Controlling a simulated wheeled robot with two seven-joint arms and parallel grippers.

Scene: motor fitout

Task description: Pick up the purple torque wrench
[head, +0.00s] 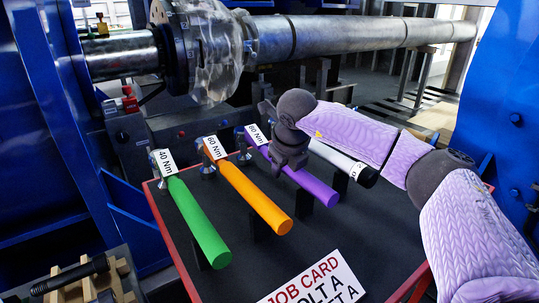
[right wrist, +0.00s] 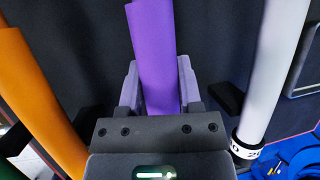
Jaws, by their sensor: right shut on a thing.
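The purple torque wrench (head: 318,190) lies on the dark tray board, with a white 80 Nm tag at its far end. My right gripper (head: 290,158) is over its handle from above, at about the middle. In the right wrist view the purple handle (right wrist: 155,40) runs between the two fingers (right wrist: 158,95), which are shut on it. Whether the wrench has left its supports cannot be told. My left gripper is in neither view.
An orange wrench (head: 250,190) and a green wrench (head: 200,225) lie to the left, and a white wrench (head: 340,160) close on the right. A job card (head: 318,282) lies at the front. A large shaft (head: 340,35) crosses behind; blue frames (head: 45,130) stand at the sides.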

